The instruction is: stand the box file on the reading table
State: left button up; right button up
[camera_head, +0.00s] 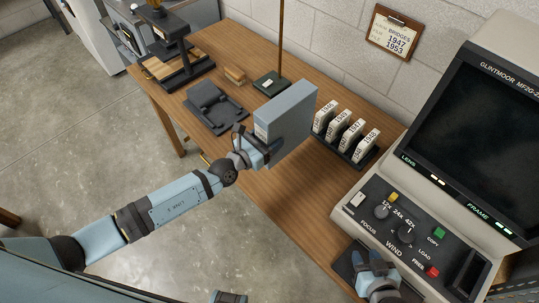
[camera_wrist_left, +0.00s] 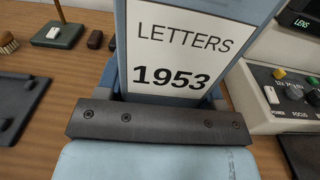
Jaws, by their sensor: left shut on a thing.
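The box file (camera_head: 290,118) is blue-grey and upright over the wooden reading table (camera_head: 288,203), near its front edge. I cannot tell whether its base touches the wood. Its white label (camera_wrist_left: 182,52) reads "LETTERS 1953" and faces the left wrist camera. My left gripper (camera_head: 257,150) is shut on the lower part of the box file's labelled end; its dark finger bar crosses the wrist view and hides the file's base. My right gripper (camera_head: 378,278) is low at the right, by the reader's front; its fingers are not clear.
A black rack (camera_head: 345,149) of year-marked boxes stands right of the file. A dark cradle (camera_head: 214,106), a green-based post (camera_head: 271,83) and a brush (camera_head: 235,75) lie left and behind. A microfilm reader (camera_head: 440,190) fills the right. Bare wood lies in front of the rack.

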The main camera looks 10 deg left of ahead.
pick_arm(q)
notch_tip(320, 180, down, 3)
jog(key=shift+f, duration=0.1)
pick_arm(e)
jog(key=shift+w, duration=0.1)
pick_arm(q)
notch_tip(320, 180, down, 3)
jog(key=shift+r, duration=0.1)
pick_arm(e)
jog(key=shift+d+f, duration=0.1)
jog(key=shift+d, duration=0.1)
pick_arm(q)
jog(key=shift+f, duration=0.5)
pick_arm(e)
jog(key=shift+f, duration=0.25)
pick_arm(q)
jog(key=shift+f+b, duration=0.25)
jog(key=shift+b, duration=0.3)
pick_arm(e)
jog(key=shift+f, duration=0.25)
pick_arm(q)
jog(key=o, duration=1.2)
pick_arm(e)
jog(key=shift+r, duration=0.15)
pick_arm(q)
jog(key=shift+o, duration=0.2)
pick_arm(e)
jog(key=shift+r, duration=0.1)
